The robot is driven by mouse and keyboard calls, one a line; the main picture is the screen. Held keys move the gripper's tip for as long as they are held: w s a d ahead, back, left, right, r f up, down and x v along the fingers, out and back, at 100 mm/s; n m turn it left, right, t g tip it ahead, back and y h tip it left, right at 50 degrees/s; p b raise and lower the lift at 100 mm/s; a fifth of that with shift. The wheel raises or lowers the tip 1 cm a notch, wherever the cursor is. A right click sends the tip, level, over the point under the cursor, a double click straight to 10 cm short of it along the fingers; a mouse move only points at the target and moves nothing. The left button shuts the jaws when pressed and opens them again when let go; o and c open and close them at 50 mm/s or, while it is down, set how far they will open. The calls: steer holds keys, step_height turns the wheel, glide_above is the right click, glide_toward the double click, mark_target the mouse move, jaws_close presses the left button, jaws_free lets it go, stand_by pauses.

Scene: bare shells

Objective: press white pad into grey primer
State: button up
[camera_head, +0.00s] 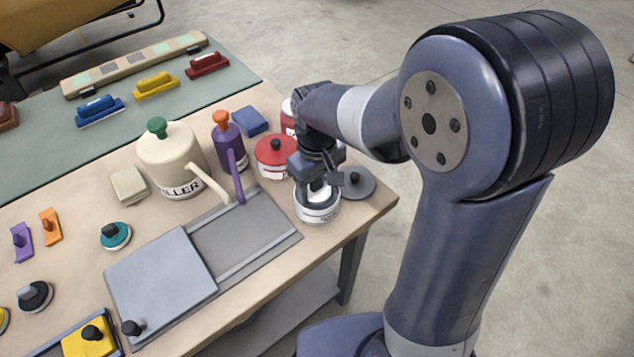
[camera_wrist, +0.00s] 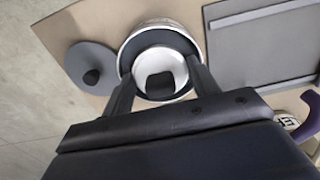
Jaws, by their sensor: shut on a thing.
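The round white pad (camera_head: 325,197) with a black knob is in the mouth of a white tin (camera_head: 320,215) near the table's right corner. In the wrist view the white pad (camera_wrist: 150,62) is inside the rim of the tin (camera_wrist: 135,43), with a dark grey ring of primer (camera_wrist: 160,38) around it. My gripper (camera_head: 318,182) is over the tin, pointing down. In the wrist view my gripper (camera_wrist: 160,80) has a finger on each side of the pad and is shut on it. Whether the pad's underside touches the primer is hidden.
A dark grey lid (camera_head: 357,186) with a knob lies right beside the tin. A red lidded pot (camera_head: 276,160) stands behind it. A grey tray (camera_head: 245,235), partly under a flat grey panel (camera_head: 160,275), lies to the left. A cream filler jug (camera_head: 170,160) and a purple bottle (camera_head: 228,145) stand farther back.

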mark_target(317, 181)
step_height(317, 181, up, 7)
steer(key=p, duration=0.6)
stand_by(0.4)
steer(key=shift+f, duration=0.1)
stand_by(0.6)
